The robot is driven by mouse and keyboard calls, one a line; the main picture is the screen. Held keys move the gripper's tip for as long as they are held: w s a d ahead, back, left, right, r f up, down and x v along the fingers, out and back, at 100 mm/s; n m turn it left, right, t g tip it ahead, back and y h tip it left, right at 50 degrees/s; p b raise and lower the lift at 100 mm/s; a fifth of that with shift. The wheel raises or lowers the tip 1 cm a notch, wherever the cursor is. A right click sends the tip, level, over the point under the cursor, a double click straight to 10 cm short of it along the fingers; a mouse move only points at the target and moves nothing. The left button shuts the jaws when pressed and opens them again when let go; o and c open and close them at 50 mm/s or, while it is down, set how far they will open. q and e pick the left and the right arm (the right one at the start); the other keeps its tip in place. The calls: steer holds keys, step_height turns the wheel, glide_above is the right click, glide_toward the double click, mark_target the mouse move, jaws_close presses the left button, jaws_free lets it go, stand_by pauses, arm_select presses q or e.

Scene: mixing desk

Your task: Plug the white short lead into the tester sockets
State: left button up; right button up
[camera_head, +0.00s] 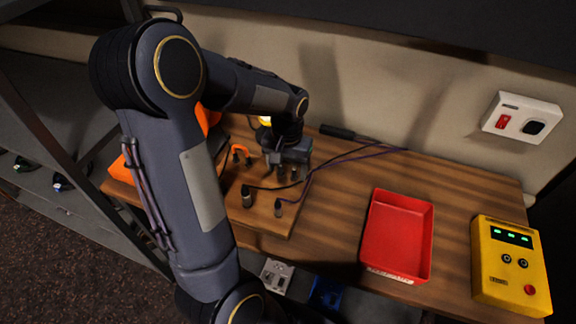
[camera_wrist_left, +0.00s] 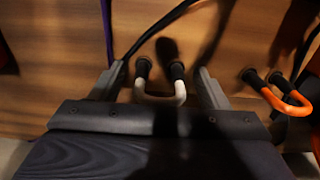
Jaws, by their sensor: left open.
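The white short lead (camera_wrist_left: 160,98) is a pale U-shaped loop with two black plug ends, seen in the left wrist view. My left gripper (camera_wrist_left: 160,70) is open, one finger on each side of the lead, with gaps visible. In the head view my left gripper (camera_head: 288,172) is low over the wooden board on the desk, and I cannot make out the white lead there. The yellow tester (camera_head: 510,268) stands at the right, with two dark round sockets (camera_head: 514,261) below three green lights. My right gripper is not in view.
An orange short lead (camera_wrist_left: 287,98) stands beside the white one; it also shows in the head view (camera_head: 241,149). Black and purple cables (camera_head: 340,158) cross the board. A red tray (camera_head: 400,240) lies between board and tester. A white wall socket (camera_head: 522,117) is above.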

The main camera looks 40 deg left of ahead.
arm_select(q)
steer(key=shift+c, duration=0.3)
steer(key=c, duration=1.2)
steer(key=shift+r+p, duration=2.55)
steer(key=shift+r, duration=0.5)
steer(key=shift+c, duration=0.2)
